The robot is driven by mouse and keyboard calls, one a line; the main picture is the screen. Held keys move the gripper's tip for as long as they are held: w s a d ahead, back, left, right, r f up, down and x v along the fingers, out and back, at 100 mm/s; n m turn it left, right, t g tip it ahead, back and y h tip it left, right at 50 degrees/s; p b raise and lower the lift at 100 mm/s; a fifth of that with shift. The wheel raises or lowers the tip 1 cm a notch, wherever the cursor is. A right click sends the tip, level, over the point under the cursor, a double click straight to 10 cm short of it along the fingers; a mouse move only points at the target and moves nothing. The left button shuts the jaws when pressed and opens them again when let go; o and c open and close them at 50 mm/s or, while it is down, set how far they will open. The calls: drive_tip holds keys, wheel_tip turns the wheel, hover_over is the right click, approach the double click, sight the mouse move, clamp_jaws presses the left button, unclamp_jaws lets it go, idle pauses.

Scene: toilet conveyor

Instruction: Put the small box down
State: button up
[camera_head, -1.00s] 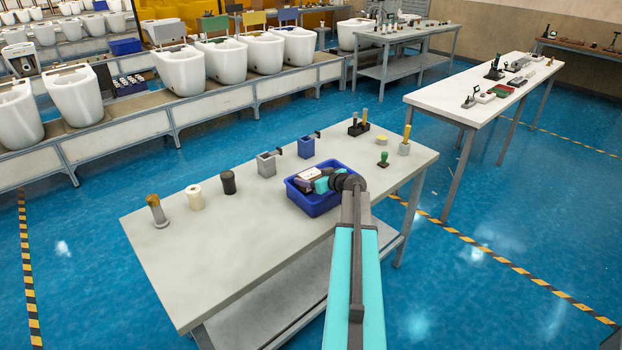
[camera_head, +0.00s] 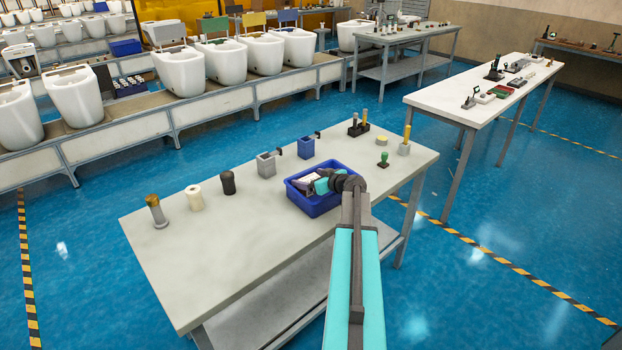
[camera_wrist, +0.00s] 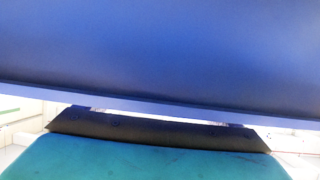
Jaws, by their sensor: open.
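A small pale box-like piece (camera_head: 305,183) shows inside the blue bin (camera_head: 318,207) on the near grey table. It appears low in the bin, next to my gripper; whether it touches the bin floor cannot be seen. My gripper (camera_head: 314,184) is over the bin's opening, partly inside it, and is open. The wrist and arm hide the bin's right side. In the wrist view, a plain blue surface, likely the bin wall (camera_wrist: 160,50), fills the upper part, and the small piece cannot be made out.
The near table (camera_head: 230,245) also holds a grey holder (camera_head: 266,165), a blue holder (camera_head: 306,148), a dark cylinder (camera_head: 228,183), a cream roll (camera_head: 194,198) and a green stamp-like piece (camera_head: 384,160). The table's front left is clear. A white table (camera_head: 450,105) stands to the right.

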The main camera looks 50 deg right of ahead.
drive_tip(key=shift+r+p, duration=0.45)
drive_tip(key=shift+p, duration=0.3)
drive_tip(key=shift+r+p, duration=0.25)
drive_tip(key=shift+p, duration=0.3)
drive_tip(key=shift+s+b, duration=0.4)
drive_tip(key=shift+s, duration=0.15)
drive_tip(key=b+v, duration=0.3)
drive_tip(key=v, duration=0.8)
drive_tip(key=shift+b, duration=0.3)
